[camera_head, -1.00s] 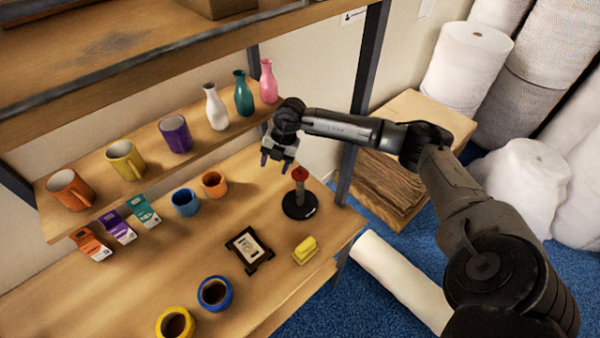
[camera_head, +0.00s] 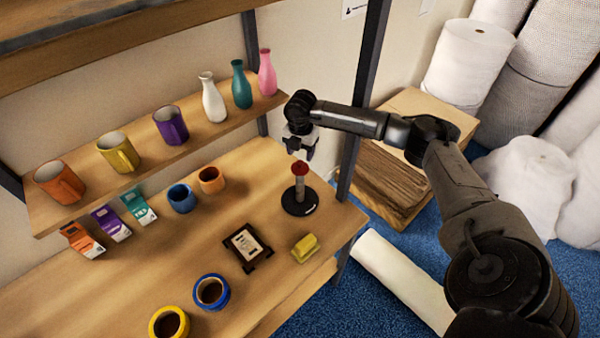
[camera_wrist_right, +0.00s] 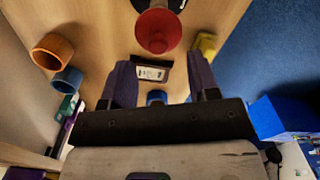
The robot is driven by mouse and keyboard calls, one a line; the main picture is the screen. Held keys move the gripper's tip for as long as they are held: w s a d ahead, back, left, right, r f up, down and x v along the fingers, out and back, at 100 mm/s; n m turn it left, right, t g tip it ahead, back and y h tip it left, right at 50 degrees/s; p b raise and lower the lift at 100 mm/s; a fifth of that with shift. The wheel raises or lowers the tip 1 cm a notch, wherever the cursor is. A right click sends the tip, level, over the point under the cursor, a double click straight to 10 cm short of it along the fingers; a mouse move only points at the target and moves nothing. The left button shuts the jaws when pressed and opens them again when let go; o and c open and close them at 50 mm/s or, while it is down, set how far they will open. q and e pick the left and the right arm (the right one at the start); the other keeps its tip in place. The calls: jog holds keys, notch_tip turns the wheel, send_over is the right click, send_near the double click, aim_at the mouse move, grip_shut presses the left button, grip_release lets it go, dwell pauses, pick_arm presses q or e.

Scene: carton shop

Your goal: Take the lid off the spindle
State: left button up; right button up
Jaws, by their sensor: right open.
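The lid hides most of the spindle there. My left gripper is in neither view.
A framed card (camera_head: 246,246) and a yellow block (camera_head: 305,247) lie in front of the spindle. An orange tape roll (camera_head: 211,180) and a blue one (camera_head: 181,198) stand to its left. A shelf (camera_head: 235,122) with mugs and bottles runs behind, and a dark post (camera_head: 362,110) rises to the right.

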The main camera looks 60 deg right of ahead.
aim_at(300, 161)
jog(key=shift+w+f+b, duration=0.1)
jog(key=shift+f+b, duration=1.75)
jog(key=shift+f, duration=0.95)
jog(key=shift+r, duration=0.1)
jog(key=shift+c, duration=0.8)
jog(key=c, duration=0.9)
jog(key=shift+o, duration=0.2)
jog(key=shift+r, duration=0.1)
